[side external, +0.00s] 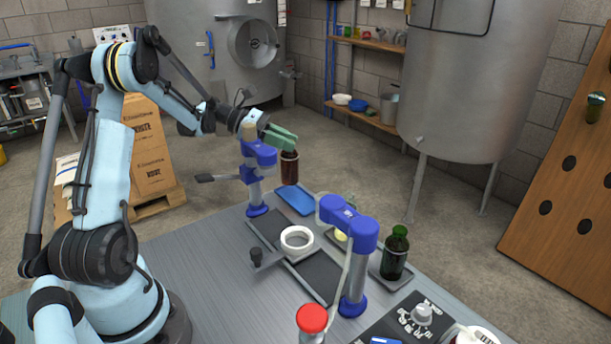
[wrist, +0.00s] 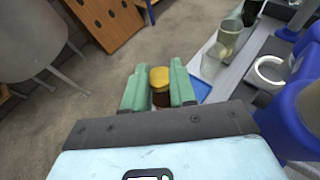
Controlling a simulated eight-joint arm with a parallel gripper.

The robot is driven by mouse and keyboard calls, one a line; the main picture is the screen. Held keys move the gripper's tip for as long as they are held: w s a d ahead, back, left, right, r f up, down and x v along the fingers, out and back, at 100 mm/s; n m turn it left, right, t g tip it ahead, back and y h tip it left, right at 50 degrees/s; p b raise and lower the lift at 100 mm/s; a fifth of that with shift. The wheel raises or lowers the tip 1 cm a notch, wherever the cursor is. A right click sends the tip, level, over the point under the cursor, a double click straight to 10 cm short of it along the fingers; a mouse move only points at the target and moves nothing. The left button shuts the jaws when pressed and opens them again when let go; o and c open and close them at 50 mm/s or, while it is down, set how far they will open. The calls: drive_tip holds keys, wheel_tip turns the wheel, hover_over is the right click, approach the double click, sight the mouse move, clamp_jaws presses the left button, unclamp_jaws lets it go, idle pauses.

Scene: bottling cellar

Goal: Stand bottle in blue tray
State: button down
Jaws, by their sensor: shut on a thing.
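My gripper (side external: 281,137) has green fingers and is shut on a brown bottle (side external: 289,168), held near its top. The bottle hangs about upright in the side view, with its base just above and behind the blue tray (side external: 297,201) in the picture. In the wrist view, the bottle's gold cap (wrist: 159,77) sits between the green fingers (wrist: 158,92). There the blue tray (wrist: 204,87) shows partly, just right of the fingers. The tray looks empty where it shows. The exact gap between bottle and tray cannot be told.
A blue-headed post (side external: 258,160) stands left of the bottle, and another (side external: 350,230) stands nearer. A white ring (side external: 297,239) lies between them. A dark green bottle (side external: 395,252) stands in a grey tray at right. A red-topped item (side external: 312,318) is in front.

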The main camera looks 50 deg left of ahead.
sight(284, 152)
drive_tip(key=shift+f, duration=1.8)
drive_tip(key=c, duration=0.9)
unclamp_jaws()
drive_tip(key=shift+r, duration=0.15)
drive_tip(key=shift+s+a+r, duration=0.15)
drive_tip(key=shift+s+a, duration=0.05)
drive_tip(key=shift+a, duration=0.05)
drive_tip(key=v, duration=1.1)
drive_tip(key=shift+s+a+r, duration=0.1)
drive_tip(key=shift+s+r, duration=0.05)
